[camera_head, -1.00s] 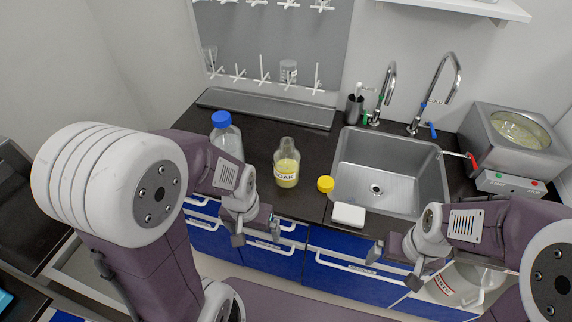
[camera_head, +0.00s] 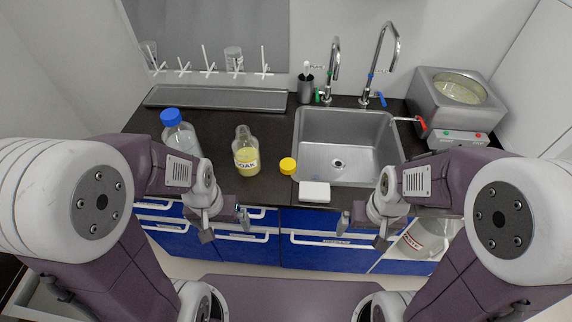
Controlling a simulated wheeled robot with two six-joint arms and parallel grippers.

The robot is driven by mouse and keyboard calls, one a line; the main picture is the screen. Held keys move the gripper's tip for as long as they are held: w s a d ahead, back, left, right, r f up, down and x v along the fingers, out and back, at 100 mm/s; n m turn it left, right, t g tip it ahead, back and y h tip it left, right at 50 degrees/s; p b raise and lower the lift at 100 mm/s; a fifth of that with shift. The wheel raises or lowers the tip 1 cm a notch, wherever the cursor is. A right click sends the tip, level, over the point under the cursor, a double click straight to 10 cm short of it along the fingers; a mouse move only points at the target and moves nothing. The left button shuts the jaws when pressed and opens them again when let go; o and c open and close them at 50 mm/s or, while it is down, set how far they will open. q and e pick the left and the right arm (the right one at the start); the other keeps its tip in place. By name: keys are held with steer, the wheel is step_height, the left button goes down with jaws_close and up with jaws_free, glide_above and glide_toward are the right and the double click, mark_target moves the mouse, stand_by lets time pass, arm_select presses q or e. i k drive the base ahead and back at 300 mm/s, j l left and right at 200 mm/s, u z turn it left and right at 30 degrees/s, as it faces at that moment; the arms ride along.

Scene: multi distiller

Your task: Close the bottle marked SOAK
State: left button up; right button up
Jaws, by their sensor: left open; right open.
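The SOAK bottle (camera_head: 246,158) stands upright on the dark counter left of the sink. It is clear, holds yellow liquid, and no cap shows on its neck. A yellow cap (camera_head: 288,166) lies on the counter just right of it, by the sink's left edge. My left gripper (camera_head: 226,227) is open and empty, in front of the counter edge, nearer to me and left of the bottle. My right gripper (camera_head: 361,230) is open and empty, in front of the counter below the sink.
A blue-capped bottle (camera_head: 181,134) stands left of the SOAK bottle. A white block (camera_head: 314,192) lies at the counter's front edge. The sink (camera_head: 340,178) has two faucets behind it. A water bath (camera_head: 452,108) stands at right. A waste bottle (camera_head: 424,238) is below the counter.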

mark_target(245, 147)
steer(key=i+z, duration=0.1)
steer(key=z, duration=0.25)
steer(key=i+j+z, duration=0.1)
steer(key=z, duration=0.3)
steer(key=i+j+z, duration=0.1)
steer(key=z, duration=0.25)
steer(key=k+j, duration=0.05)
steer(key=j, duration=0.05)
